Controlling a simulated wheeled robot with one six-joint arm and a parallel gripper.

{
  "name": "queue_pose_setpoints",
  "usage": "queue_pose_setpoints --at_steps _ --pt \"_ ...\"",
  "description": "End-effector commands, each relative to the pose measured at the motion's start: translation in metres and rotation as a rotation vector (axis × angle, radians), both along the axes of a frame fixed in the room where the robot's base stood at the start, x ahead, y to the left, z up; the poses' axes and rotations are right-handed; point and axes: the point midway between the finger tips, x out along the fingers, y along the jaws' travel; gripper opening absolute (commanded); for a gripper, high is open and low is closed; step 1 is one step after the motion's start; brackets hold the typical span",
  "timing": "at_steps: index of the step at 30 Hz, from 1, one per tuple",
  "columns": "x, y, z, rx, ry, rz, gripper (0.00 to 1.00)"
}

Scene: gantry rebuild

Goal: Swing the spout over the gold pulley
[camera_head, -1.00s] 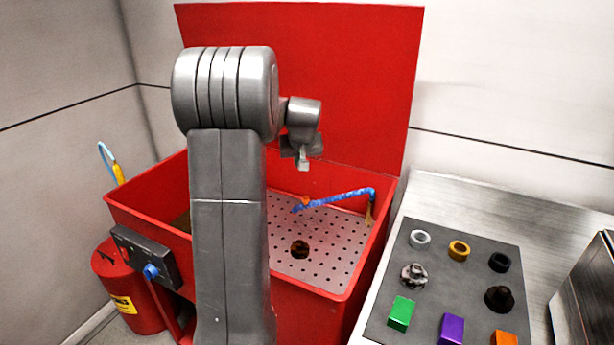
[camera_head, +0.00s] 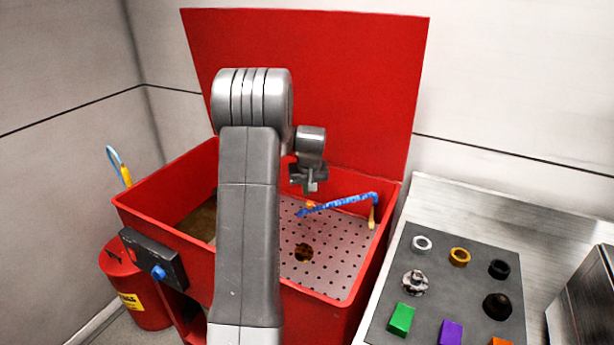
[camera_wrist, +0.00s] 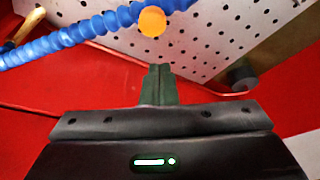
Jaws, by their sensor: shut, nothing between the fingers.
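The spout (camera_head: 338,203) is a blue segmented hose on a tan upright at the right wall of the red basin. It reaches left and ends in an orange nozzle. In the wrist view the blue spout (camera_wrist: 75,37) crosses the upper left, with its orange nozzle (camera_wrist: 152,21) at top centre.
The red basin (camera_head: 165,215) has a tall raised red lid (camera_head: 310,70) behind. A dark box with a blue knob (camera_head: 158,272) is on its front left. To the right, a grey mat (camera_head: 437,285) holds rings, dark parts and coloured blocks on a metal bench.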

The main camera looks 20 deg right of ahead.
Motion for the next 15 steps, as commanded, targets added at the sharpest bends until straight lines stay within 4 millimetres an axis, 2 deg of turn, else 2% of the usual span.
queue_pose_setpoints --at_steps 6,15 --pt "-0.023 0.004 0.001 -0.001 -0.002 -0.002 0.00" --pt "-0.029 0.005 0.000 -0.001 -0.003 -0.001 0.00"
